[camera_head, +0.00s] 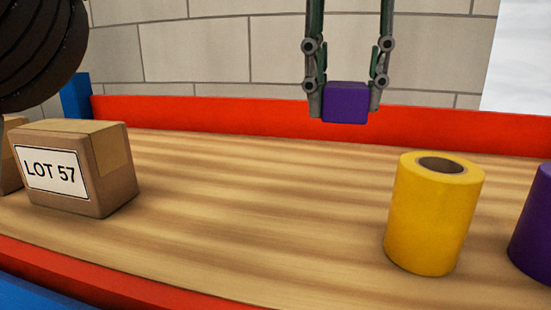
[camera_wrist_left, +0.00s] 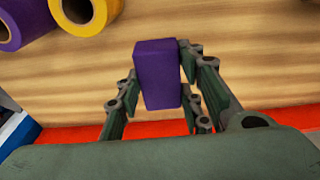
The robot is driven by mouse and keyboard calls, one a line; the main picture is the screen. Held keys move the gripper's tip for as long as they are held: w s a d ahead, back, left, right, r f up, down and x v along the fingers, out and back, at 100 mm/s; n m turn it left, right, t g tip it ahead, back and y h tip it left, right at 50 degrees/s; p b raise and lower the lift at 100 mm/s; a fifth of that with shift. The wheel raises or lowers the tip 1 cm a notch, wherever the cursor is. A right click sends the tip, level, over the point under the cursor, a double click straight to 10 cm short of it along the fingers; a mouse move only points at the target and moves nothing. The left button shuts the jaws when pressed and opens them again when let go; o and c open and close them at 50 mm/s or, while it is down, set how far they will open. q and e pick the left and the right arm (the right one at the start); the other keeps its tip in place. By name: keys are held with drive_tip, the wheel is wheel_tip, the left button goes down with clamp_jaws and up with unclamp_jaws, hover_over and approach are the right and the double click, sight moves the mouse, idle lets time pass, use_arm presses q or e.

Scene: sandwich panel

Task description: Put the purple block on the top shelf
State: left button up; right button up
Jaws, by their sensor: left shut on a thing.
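The purple block (camera_head: 345,104) is held in the air above the back part of a wooden shelf board (camera_head: 260,215) in the head view. My left gripper (camera_head: 345,92) comes down from the top and is shut on the block, with one finger on each side. The left wrist view shows the purple block (camera_wrist_left: 157,75) between the fingers of my left gripper (camera_wrist_left: 158,85), with the wooden board behind it. The block does not appear to touch the board. My right gripper is not in view.
A cardboard box marked LOT 57 (camera_head: 75,168) stands at the left. A yellow roll (camera_head: 432,220) stands at the right, beside a partly cut-off purple roll (camera_head: 535,225). Red rails (camera_head: 200,113) run along the back and front edges. The board's middle is clear.

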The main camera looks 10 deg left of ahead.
use_arm(q)
drive_tip(key=shift+a, duration=0.1)
drive_tip(key=s+a+f, duration=0.2)
drive_tip(key=s+a, duration=0.1)
hover_over(241, 211)
drive_tip(key=d, duration=0.3)
drive_tip(key=f, duration=0.3)
drive_tip(key=shift+w+a, duration=0.25)
drive_tip(key=shift+w, duration=0.1)
drive_tip(key=a, duration=0.1)
drive_tip(key=s+a+f, duration=0.1)
drive_tip(key=shift+s+a+f, duration=0.2)
drive_tip(key=shift+a+f, duration=0.05)
drive_tip(key=shift+a, duration=0.05)
drive_tip(key=shift+s+a+f, duration=0.1)
drive_tip(key=shift+f, duration=0.45)
wheel_tip(241, 211, down, 2)
drive_tip(key=shift+f, duration=0.1)
drive_tip(key=shift+w+f, duration=0.2)
drive_tip(key=shift+f, duration=0.25)
drive_tip(key=shift+s+f, duration=0.1)
drive_tip(key=shift+s, duration=0.05)
drive_tip(key=o, duration=1.2)
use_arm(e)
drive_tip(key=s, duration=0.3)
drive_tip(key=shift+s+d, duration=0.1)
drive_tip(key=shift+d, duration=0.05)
